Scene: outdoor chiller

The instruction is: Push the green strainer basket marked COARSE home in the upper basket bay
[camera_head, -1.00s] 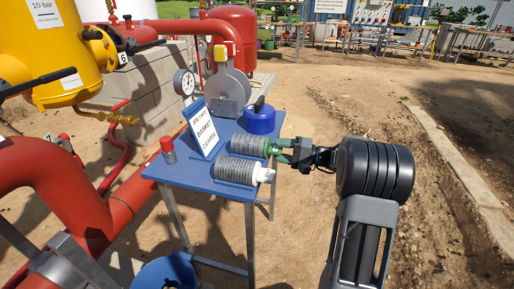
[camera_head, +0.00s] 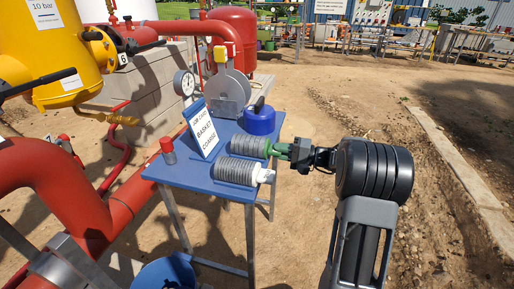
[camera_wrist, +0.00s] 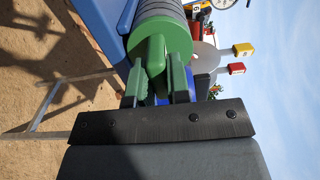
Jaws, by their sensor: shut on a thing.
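The green strainer basket (camera_head: 248,146) lies on its side on the blue table (camera_head: 181,174), its grey ribbed body to the left and its green end toward me. In the wrist view its green end and upright grip (camera_wrist: 154,52) are close in front. My gripper (camera_head: 286,150) is shut on that grip, with a green finger on each side (camera_wrist: 157,82) in the wrist view. A like basket with a white end (camera_head: 237,171) lies in front of it. I cannot make out the COARSE mark on the basket or surely tell the upper bay.
A sign reading BASKET COARSE (camera_head: 201,128) stands behind the baskets. A blue round lid (camera_head: 260,120), a grey disc-shaped housing (camera_head: 229,91) and a red-capped cylinder (camera_head: 168,151) stand around them. Red pipes (camera_head: 55,190) and a yellow vessel (camera_head: 50,50) fill the left. Ground to the right is open.

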